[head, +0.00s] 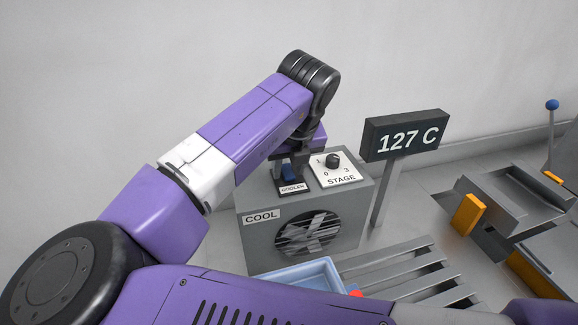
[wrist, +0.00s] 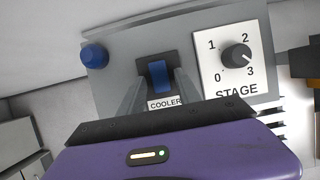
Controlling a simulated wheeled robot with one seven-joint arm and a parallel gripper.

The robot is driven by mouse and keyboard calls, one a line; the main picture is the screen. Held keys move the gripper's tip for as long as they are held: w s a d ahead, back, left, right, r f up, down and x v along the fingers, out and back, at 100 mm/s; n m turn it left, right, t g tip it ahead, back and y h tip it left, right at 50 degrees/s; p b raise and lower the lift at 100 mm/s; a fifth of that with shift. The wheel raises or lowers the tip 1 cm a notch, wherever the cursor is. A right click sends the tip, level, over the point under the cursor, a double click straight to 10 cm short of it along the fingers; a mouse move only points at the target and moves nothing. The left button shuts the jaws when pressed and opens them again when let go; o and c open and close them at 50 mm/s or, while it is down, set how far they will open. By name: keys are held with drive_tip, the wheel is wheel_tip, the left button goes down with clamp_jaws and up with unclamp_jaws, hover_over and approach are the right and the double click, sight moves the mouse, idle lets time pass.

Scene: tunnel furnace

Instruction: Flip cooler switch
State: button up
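The cooler switch is a blue rocker in a dark housing on top of the grey cooler box. It shows in the wrist view (wrist: 158,76) above the "COOLER" label (wrist: 165,104), and partly in the head view (head: 289,173). My gripper (head: 292,163) points down at the switch from above. In the wrist view my gripper's two fingers (wrist: 158,88) are apart, one on each side of the blue rocker. Nothing is held between them. Whether a finger touches the rocker or its housing, I cannot tell.
A stage dial (head: 333,160) on a white plate sits just right of the switch. A blue knob (wrist: 94,56) shows to its left. The cooler box (head: 255,240) has a fan in front. A "127 C" display (head: 405,136) stands at the right; a blue tray (head: 300,277) lies in front.

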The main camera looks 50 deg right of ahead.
clamp_jaws()
drive_tip(key=shift+d+r+g+p, duration=0.1)
drive_tip(key=shift+r+g+p, duration=0.25)
drive_tip(key=shift+p, duration=0.55)
drive_tip(key=shift+w+d+r+g+y+p, duration=0.15)
drive_tip(key=shift+g+y+p, duration=0.4)
drive_tip(key=shift+p, duration=0.6)
drive_tip(key=shift+w+d+g+y+p, duration=0.1)
drive_tip(key=shift+w+g+y+p, duration=0.15)
drive_tip(key=shift+g+y+p, duration=0.45)
drive_tip(key=shift+w+f+g+p, duration=0.1)
drive_tip(key=shift+f+g+p, duration=0.2)
drive_tip(key=shift+p, duration=0.2)
drive_tip(key=shift+o, duration=1.3)
unclamp_jaws()
